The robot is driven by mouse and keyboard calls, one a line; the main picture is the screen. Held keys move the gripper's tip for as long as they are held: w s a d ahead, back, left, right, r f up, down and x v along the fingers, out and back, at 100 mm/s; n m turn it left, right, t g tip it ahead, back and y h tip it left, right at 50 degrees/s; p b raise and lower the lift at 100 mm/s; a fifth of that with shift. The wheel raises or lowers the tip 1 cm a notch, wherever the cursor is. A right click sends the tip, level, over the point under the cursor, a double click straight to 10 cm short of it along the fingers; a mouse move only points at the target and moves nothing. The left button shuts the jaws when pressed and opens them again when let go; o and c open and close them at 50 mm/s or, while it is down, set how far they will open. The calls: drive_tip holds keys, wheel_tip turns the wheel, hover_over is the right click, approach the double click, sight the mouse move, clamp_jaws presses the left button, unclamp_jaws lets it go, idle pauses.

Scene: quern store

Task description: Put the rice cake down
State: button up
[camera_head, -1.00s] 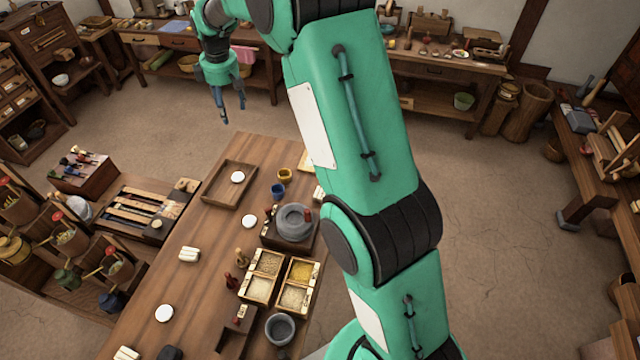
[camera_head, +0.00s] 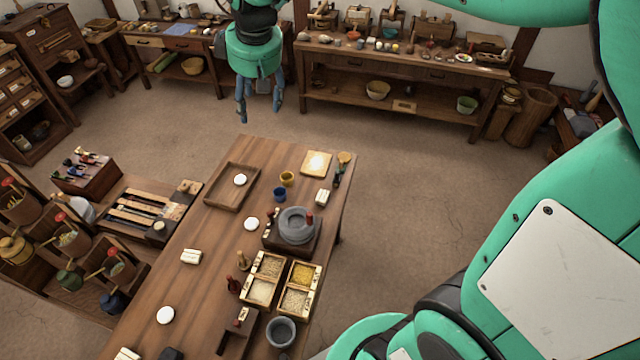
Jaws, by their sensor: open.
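Several white round discs that look like rice cakes are on the wooden table. One disc (camera_head: 239,180) lies inside the shallow wooden tray (camera_head: 211,197) at the table's far left end. Another disc (camera_head: 251,224) lies on bare wood left of the stone quern (camera_head: 296,224), and a third disc (camera_head: 165,315) lies nearer the front left. My gripper (camera_head: 246,110) is open, fingers pointing down, with nothing seen between them. It hangs in the air, above the tray in the picture, near the table's far edge. It touches nothing that I can see.
The table (camera_head: 195,290) also bears a box of grains (camera_head: 267,277), a grey bowl (camera_head: 281,331), a blue cup (camera_head: 279,193), a yellow cup (camera_head: 287,178) and a pale square board (camera_head: 316,163). A long workbench (camera_head: 400,70) stands behind. The floor between is clear.

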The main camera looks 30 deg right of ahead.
drive_tip(key=s+f+m+t, duration=0.2)
drive_tip(key=s+m, duration=0.4)
drive_tip(key=s, duration=2.2)
drive_tip(key=shift+s+d+f, duration=0.15)
drive_tip(key=shift+d, duration=0.3)
wheel_tip(320, 180, down, 6)
drive_tip(key=b, duration=0.5)
drive_tip(key=shift+r+b, duration=0.25)
drive_tip(key=shift+b, duration=0.05)
drive_tip(key=shift+o, duration=0.7)
